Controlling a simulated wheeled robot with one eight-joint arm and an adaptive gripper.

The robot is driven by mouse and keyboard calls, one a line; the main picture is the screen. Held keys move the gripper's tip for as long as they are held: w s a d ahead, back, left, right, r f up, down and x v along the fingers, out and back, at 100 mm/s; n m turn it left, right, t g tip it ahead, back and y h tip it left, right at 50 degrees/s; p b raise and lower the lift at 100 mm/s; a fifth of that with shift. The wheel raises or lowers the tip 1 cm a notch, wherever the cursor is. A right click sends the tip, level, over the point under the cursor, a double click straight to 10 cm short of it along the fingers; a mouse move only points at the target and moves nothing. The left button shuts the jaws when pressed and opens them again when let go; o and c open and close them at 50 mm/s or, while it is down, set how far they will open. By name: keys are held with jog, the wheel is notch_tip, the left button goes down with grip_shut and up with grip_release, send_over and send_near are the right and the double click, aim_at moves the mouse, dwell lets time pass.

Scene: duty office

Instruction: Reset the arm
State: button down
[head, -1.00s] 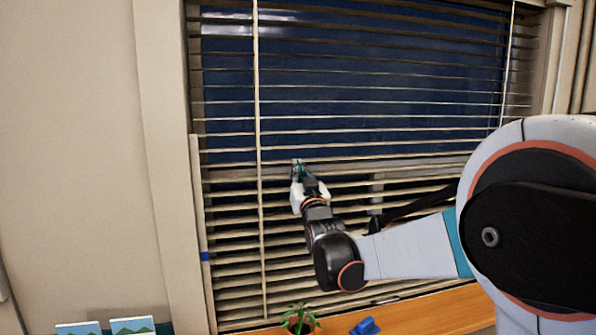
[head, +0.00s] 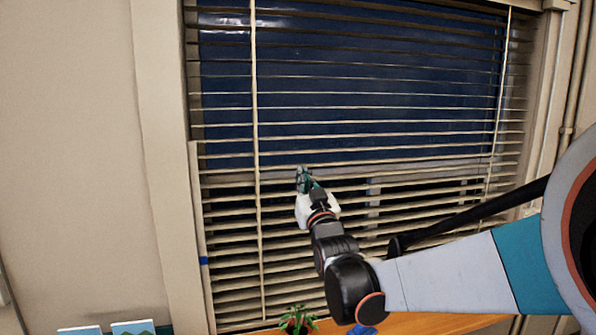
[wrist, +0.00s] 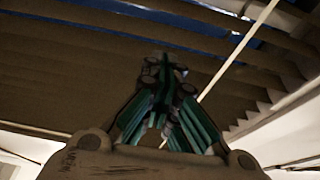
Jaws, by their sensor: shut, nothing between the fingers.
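My gripper (head: 303,172) is raised in front of the window blinds in the head view, with its fingers pointing up. In the wrist view the green and dark fingers (wrist: 167,75) come together at their tips. The gripper is shut and holds nothing. My arm reaches in from the right side of the head view, and its upper part is cut off by the frame edge.
Slatted blinds (head: 230,242) hang over a dark window (head: 350,95) behind my gripper. Below are a wooden surface (head: 440,323), a potted plant (head: 297,320) and a blue object (head: 362,330). Picture cards (head: 133,328) stand at lower left. The wall (head: 70,150) there is bare.

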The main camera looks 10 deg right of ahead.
jog(key=s+d+f+g+b, duration=0.2)
jog(key=s+f+g+b, duration=1.2)
jog(key=s+f, duration=2.2)
notch_tip(320, 180, down, 3)
jog(key=shift+s+r+g+h+b, duration=0.2)
jog(key=shift+s+g+h+b, duration=0.1)
jog(key=shift+g+h, duration=0.1)
